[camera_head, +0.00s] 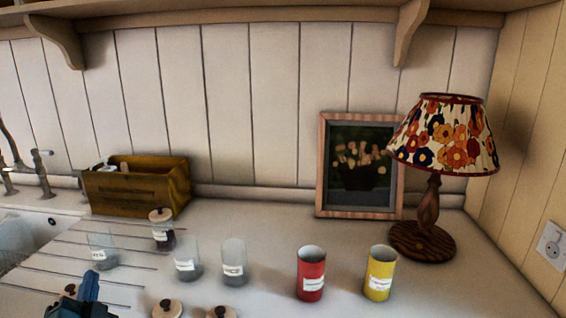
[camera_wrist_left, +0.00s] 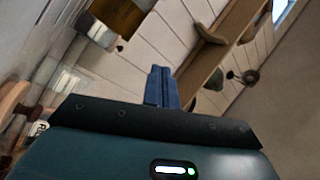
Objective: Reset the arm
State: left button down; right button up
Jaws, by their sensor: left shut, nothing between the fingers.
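My left gripper (camera_head: 90,284) is at the bottom left of the head view, over the front left of the counter. Its blue fingers are together with nothing between them. They also show closed in the left wrist view (camera_wrist_left: 161,86), tilted against the wall and shelf. A wooden lid (camera_head: 69,291) shows just beside and behind the gripper, partly hidden by it. My right gripper is in neither view.
Glass jars (camera_head: 186,263), a lidded jar (camera_head: 162,232) and loose lids (camera_head: 167,308) stand near the gripper. Red (camera_head: 311,275) and yellow (camera_head: 380,274) canisters, a lamp (camera_head: 428,215), a picture (camera_head: 359,165) and a wooden box (camera_head: 135,190) stand beyond. The right counter front is clear.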

pick_arm(q)
jog(key=s+d+f+n+g+h, duration=0.1)
jog(key=s+d+f+n+g, duration=0.2)
jog(key=s+f+g, duration=0.3)
jog(key=s+d+f+n+g+h, duration=0.1)
jog(key=s+d+f+n+g, duration=0.25)
jog(key=s+f, duration=0.3)
jog(key=s+d+f+m+g+h, duration=0.1)
jog(key=s+d+f+g+h, duration=0.15)
jog(key=s+d, duration=0.3)
jog(key=s+d+f+m+g+h, duration=0.1)
jog(key=s+d+f+g+h, duration=0.15)
jog(key=s+d+g, duration=0.35)
jog(key=w+d+f+t+h, duration=0.3)
jog(key=w+d+f+t, duration=0.2)
jog(key=t, duration=0.4)
jog(key=shift+w+f+h+p, duration=0.2)
jog(key=shift+f+h+p, duration=0.15)
jog(key=shift+f+h, duration=0.1)
jog(key=shift+d+m, duration=0.1)
jog(key=shift+m, duration=0.15)
